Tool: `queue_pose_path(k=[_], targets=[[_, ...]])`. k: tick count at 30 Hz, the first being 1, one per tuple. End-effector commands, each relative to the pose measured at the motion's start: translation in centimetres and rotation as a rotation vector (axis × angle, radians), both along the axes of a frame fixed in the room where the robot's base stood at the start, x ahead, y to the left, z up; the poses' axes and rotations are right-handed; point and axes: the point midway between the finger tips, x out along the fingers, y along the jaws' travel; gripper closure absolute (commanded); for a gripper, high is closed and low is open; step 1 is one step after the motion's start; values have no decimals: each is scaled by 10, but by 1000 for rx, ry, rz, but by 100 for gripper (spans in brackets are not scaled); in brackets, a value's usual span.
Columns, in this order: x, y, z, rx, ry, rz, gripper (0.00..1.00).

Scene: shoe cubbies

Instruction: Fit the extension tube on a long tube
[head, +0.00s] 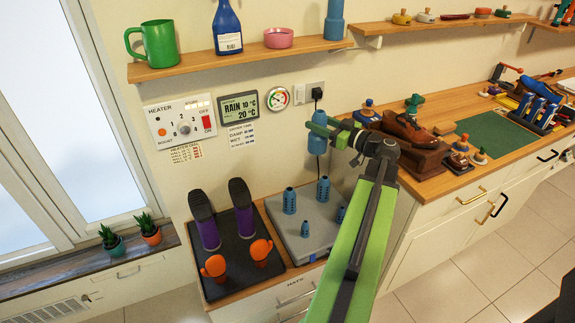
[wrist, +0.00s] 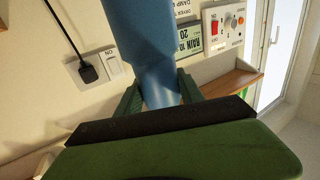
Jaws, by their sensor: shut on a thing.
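My gripper (head: 322,127) is shut on a blue extension tube (head: 317,146), in the air above the grey dryer base (head: 275,214). In the wrist view the tube (wrist: 145,40) stands between the green fingers (wrist: 160,88), narrowing where they grip it. Its far end is out of that view. On the dryer base stand two taller blue slotted tubes, one at left (head: 289,201) and one at the back (head: 323,189). Shorter blue tubes stand at the front (head: 304,229) and right (head: 341,214). The held tube is above and apart from them.
The wall shelf (head: 205,60) above holds a green mug (head: 158,43), blue bottle (head: 227,28), pink bowl (head: 278,38) and blue cylinder (head: 334,20). Brown shoes (head: 408,130) sit right.

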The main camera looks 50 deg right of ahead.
Motion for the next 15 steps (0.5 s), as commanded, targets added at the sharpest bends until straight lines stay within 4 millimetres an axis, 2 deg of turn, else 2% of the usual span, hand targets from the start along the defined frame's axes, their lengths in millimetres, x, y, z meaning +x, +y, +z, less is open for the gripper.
queue_pose_path(k=[1,4,6,9,15], targets=[[22,13,-36,0,0,46,96],[51,37,-58,0,0,114,96],[64,49,-67,0,0,146,96],[74,58,-72,0,0,171,96],[76,61,-69,0,0,178,96]])
